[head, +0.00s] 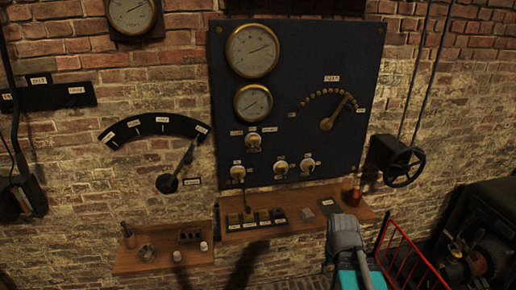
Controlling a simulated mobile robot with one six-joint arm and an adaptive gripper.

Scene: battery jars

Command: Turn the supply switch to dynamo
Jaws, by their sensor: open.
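The dark panel (340,60) hangs on the brick wall and carries several small switches. One switch (253,141) sits under the lower gauge with small labels around it. A lower row holds a left switch (238,173), a middle switch (281,168) and a right switch (307,165). The labels are too small to read, so I cannot tell which is the supply switch or where it points. A grey and teal part of my arm rises at the bottom right of centre, below the panel. My gripper cannot be made out in this view.
A wooden shelf (290,228) juts out under the panel and holds small items. A lower shelf (125,265) is to its left. A lever (182,165) stands under a labelled arc. A handwheel (403,167), a red rail (410,260) and dark machinery (480,250) are at right.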

